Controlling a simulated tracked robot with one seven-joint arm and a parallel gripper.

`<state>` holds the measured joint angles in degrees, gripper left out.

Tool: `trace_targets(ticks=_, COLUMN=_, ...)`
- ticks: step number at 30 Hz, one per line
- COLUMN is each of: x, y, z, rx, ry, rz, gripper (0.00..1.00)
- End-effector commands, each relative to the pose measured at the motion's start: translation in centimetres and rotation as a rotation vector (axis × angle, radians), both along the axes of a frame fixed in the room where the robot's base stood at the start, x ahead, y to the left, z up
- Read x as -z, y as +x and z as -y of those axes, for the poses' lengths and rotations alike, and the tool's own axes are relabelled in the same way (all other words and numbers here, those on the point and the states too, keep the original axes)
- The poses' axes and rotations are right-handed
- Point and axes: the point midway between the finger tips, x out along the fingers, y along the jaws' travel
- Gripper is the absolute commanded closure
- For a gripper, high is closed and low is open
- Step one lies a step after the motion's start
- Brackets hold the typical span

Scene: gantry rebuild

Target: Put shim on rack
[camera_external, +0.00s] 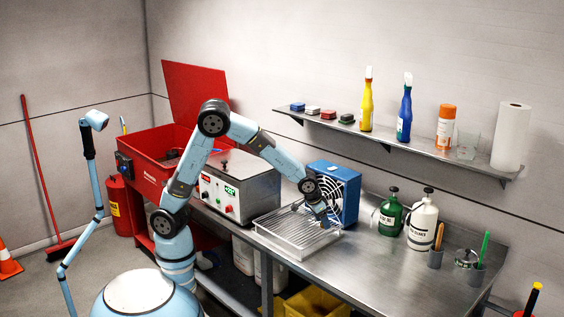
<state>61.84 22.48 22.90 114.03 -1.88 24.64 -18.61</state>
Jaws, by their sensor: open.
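A wire rack (290,232) sits in a shallow tray on the steel bench, in the middle of the view. My gripper (323,221) is over the right side of the rack, pointing down, close to its surface. It is open. I cannot make out a shim; it is too small to see or hidden by my gripper.
A blue fan (335,190) stands right behind the rack, close to my arm. A metal box with buttons (240,185) stands to the left, and a red open-lidded washer (155,165) beyond it. Green (391,216) and white (422,222) bottles stand right. The front-right bench (385,277) is clear.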

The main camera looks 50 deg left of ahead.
Motion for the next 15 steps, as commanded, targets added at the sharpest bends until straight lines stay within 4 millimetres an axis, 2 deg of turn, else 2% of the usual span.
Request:
trace_targets(ticks=9, x=-5.8, y=-2.1, z=-0.4, rx=0.007, ry=-0.011, rz=0.007, gripper=0.34)
trace_targets(ticks=15, x=-8.9, y=-3.3, z=-0.8, rx=0.009, ry=-0.013, rz=0.009, gripper=0.34)
